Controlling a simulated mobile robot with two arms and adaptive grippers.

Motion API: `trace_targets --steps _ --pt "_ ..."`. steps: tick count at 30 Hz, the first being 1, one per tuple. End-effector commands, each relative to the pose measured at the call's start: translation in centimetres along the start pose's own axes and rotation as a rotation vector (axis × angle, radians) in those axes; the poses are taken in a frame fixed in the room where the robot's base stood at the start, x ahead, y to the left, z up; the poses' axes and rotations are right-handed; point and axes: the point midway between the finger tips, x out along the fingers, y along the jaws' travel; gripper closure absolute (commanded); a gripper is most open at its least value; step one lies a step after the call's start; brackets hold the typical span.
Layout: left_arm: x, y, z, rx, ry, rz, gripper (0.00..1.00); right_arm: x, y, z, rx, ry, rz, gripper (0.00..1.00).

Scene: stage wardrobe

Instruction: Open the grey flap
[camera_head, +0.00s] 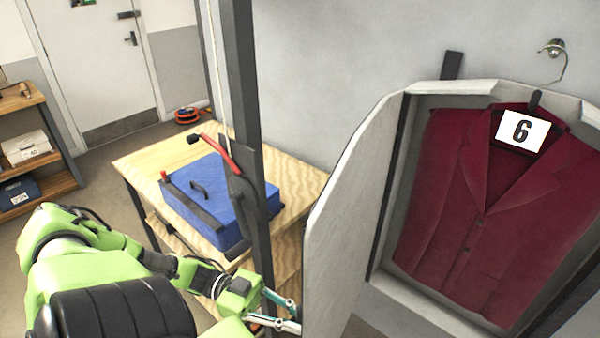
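The grey flap (350,211) is a pale grey panel on the left side of a grey case (415,304). It stands swung out from the case, so the inside is exposed. My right gripper is not in view.
A dark upright post (247,95) stands left of the flap, close to my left arm. Behind it, a wooden table (143,166) holds a blue case (208,195). A shelf (62,184) stands at far left. A wall hook (552,47) is above the jacket.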

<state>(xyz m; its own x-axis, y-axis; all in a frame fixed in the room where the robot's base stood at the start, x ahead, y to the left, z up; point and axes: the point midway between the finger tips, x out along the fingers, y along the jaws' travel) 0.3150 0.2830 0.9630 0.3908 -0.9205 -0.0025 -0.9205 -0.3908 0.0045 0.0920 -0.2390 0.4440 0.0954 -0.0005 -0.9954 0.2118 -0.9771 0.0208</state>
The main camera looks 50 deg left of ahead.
Motion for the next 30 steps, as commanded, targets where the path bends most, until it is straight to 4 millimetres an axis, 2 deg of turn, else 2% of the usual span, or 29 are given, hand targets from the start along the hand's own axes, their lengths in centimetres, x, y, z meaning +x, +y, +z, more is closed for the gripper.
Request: trace_targets --steps 7,13,24,30 --pt "0.0 -0.1 -0.1 0.001 0.001 -0.001 0.84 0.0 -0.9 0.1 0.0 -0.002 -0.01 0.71" --pt "-0.1 0.0 -0.7 0.001 -0.001 0.001 0.84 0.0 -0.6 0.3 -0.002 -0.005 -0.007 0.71" --pt "0.0 0.2 -5.1 -0.005 -0.004 0.006 0.84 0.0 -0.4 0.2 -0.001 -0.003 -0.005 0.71" --pt "0.0 0.2 -6.9 -0.002 0.001 0.01 0.84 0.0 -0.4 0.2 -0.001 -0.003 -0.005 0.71"
